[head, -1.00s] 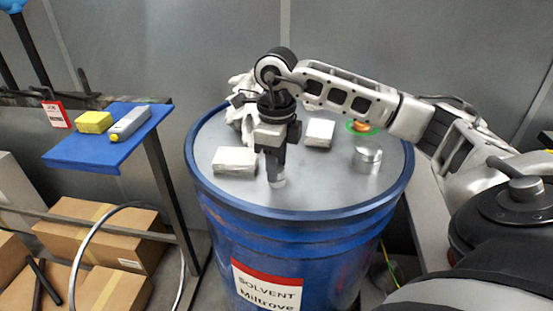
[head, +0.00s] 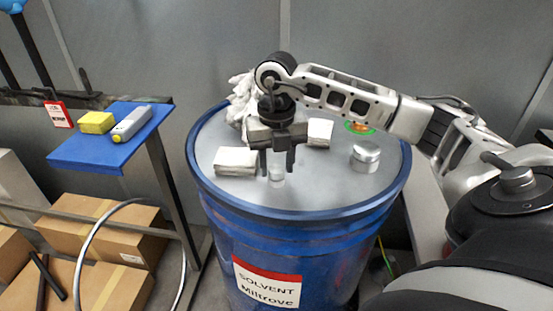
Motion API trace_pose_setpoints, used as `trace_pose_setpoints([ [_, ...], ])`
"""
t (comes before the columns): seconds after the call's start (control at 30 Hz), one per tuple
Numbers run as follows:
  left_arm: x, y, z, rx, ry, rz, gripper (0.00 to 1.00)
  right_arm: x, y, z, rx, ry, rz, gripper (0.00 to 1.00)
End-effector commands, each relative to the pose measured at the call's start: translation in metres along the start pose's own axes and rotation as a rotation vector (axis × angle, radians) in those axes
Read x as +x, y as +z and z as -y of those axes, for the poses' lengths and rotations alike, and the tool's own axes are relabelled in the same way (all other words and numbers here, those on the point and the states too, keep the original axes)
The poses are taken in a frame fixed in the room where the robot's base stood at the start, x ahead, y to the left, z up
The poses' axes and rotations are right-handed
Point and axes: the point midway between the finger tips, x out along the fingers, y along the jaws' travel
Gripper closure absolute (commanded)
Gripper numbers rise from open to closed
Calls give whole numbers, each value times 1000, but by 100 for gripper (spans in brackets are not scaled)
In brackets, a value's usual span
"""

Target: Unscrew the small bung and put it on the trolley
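A small pale cylinder, which looks like the small bung (head: 277,174), stands upright on the grey top of the blue solvent drum (head: 228,210), near its front middle. My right gripper (head: 277,167) points down over it, with its two dark fingers apart, one on each side of the bung. I cannot tell whether either finger touches it. The blue-topped trolley (head: 85,157) stands to the left of the drum, apart from it. My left gripper is not in view.
A larger silver cap (head: 365,157), white folded cloths (head: 236,161), white gloves (head: 240,95) and an orange piece in a green ring (head: 360,127) are on the drum. A yellow block (head: 97,122) and a grey tool (head: 132,124) lie on the trolley; its front left is bare.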

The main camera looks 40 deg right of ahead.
Motion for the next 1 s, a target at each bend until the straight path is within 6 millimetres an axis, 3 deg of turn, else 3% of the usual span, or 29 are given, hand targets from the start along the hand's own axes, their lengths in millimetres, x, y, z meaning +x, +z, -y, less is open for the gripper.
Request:
trace_pose_setpoints([
  [0.17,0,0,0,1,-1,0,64,0,0,0,8,0,0,60],
  [0.3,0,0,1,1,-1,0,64,0,0,0,7,0,0,89],
  [0.5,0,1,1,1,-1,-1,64,0,0,0,-16,0,1,89],
  [0.8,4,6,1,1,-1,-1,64,0,0,0,-372,0,2,89],
  [1.0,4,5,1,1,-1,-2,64,0,0,0,-400,0,1,89],
])
